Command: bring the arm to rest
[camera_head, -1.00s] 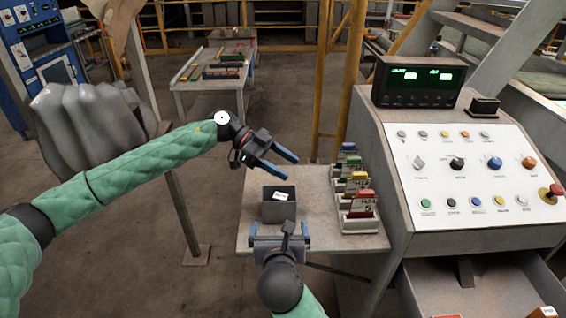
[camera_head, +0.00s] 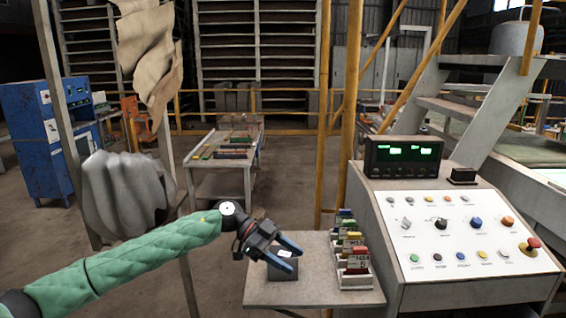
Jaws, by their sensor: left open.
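My left arm comes in from the left in a green quilted sleeve. My left gripper (camera_head: 288,257) is open, its two blue-tipped fingers apart with nothing seen between them. In the picture it overlaps a dark grey box (camera_head: 283,270) on a small side table (camera_head: 318,295), and it hides part of that box. A white label shows at the box. I cannot tell how far the gripper is above it. My right gripper is not in view.
A rack of coloured cards (camera_head: 352,262) stands on the table's right side. A control console (camera_head: 460,235) with buttons and a display box (camera_head: 402,157) is at right. A grey padded shape (camera_head: 122,195) hangs behind my left arm. A work table (camera_head: 222,155) stands farther back.

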